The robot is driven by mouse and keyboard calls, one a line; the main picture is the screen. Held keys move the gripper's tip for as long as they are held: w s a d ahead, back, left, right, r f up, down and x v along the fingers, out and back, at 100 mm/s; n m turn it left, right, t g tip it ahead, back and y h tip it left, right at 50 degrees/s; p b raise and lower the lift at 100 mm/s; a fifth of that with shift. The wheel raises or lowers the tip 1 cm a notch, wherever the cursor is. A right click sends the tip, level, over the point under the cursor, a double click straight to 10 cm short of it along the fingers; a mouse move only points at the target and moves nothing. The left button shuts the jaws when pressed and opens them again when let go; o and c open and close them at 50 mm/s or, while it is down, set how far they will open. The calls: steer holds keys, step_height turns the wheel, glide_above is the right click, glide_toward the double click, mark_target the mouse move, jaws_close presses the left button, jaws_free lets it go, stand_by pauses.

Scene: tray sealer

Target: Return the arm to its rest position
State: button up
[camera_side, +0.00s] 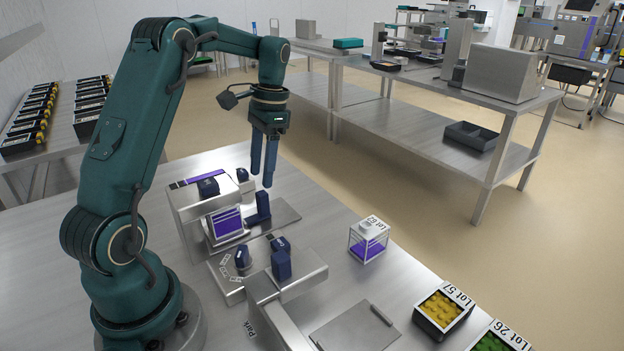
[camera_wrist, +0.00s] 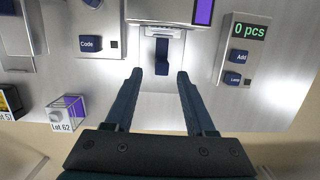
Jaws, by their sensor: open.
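My green arm rises from the left in the side view, and my gripper (camera_side: 264,160) hangs from it, pointing down. Its two dark blue fingers are apart with nothing between them, above the tray sealer (camera_side: 185,207). In the wrist view my gripper (camera_wrist: 157,80) also shows open and empty. Beyond its fingertips is a dark blue lever (camera_wrist: 162,58) on the metal machine; the fingers look apart from it.
A clear box labelled Lot 62 (camera_side: 368,240) with purple contents stands right of the machine. Trays Lot 57 (camera_side: 443,308) and Lot 26 (camera_side: 500,338) are at the front right. A counter display (camera_wrist: 250,31) reads 0 pcs. The air around my gripper is clear.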

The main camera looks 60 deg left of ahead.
steer(key=s+d+r+m+t+y, duration=0.1)
steer(key=s+d+r+m+t, duration=0.2)
steer(key=d+r, duration=0.75)
steer(key=s+d+f+n+t+h, duration=0.1)
steer(key=s+d+f+n+t, duration=0.2)
steer(key=s+d, duration=0.4)
step_height(320, 180, down, 2)
steer(key=shift+s+d+t, duration=0.4)
steer(key=shift+d+t, duration=0.4)
steer(key=shift+t, duration=0.1)
steer(key=shift+o, duration=0.2)
